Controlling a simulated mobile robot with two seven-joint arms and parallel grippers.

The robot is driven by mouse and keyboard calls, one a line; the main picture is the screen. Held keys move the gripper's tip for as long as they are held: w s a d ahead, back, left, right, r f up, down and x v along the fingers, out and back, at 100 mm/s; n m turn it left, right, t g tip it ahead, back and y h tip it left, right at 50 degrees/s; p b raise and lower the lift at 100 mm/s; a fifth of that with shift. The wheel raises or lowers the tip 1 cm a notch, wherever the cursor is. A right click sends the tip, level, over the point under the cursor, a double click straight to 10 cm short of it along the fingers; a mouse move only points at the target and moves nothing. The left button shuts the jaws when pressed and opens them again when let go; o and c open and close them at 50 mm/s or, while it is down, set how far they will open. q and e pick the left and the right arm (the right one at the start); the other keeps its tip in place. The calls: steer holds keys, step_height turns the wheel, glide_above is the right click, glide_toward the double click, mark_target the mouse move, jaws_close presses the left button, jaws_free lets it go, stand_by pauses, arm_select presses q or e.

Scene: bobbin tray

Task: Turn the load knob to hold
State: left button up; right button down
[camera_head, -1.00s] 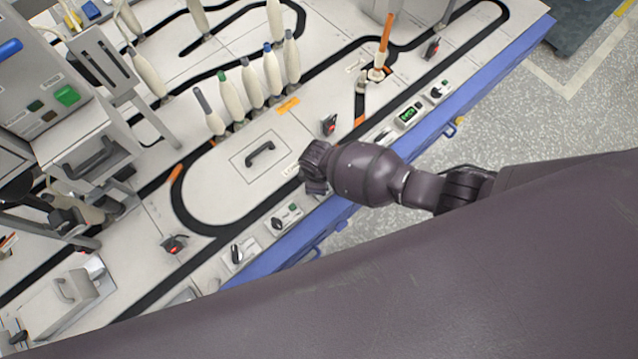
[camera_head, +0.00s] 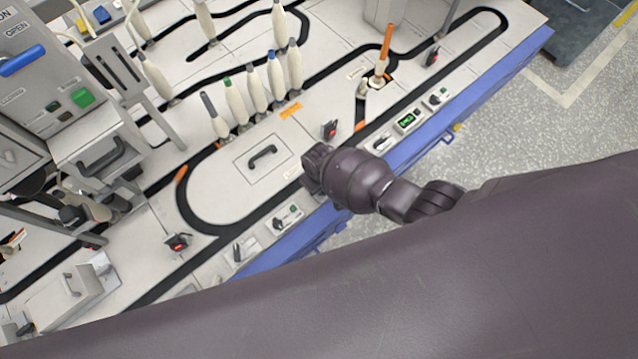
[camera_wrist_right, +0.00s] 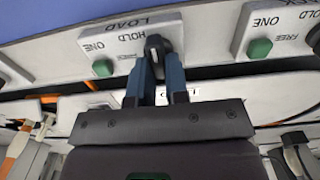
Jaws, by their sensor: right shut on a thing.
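The load knob (camera_wrist_right: 155,46) is a black knob on a light panel marked LOAD (camera_wrist_right: 112,42), with the words HOLD, ONE and a partly covered FREE, upside down in the right wrist view. A green button (camera_wrist_right: 103,67) sits beside the words. My right gripper (camera_wrist_right: 159,62) is shut on the knob, one blue-grey finger on each side. I cannot tell which word the knob points at. In the head view my right gripper (camera_head: 312,166) is at the front edge of the machine top and covers the knob. My left gripper is not in view.
A similar panel with a green button (camera_wrist_right: 260,48) is close by on the right in the wrist view. In the head view, other control panels (camera_head: 285,217) line the front edge. Behind stand several bobbins (camera_head: 237,101), a black handle (camera_head: 263,152) and a red-black knob (camera_head: 330,130).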

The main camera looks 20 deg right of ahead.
stand_by(0.4)
steer(key=c, duration=1.1)
jaws_free()
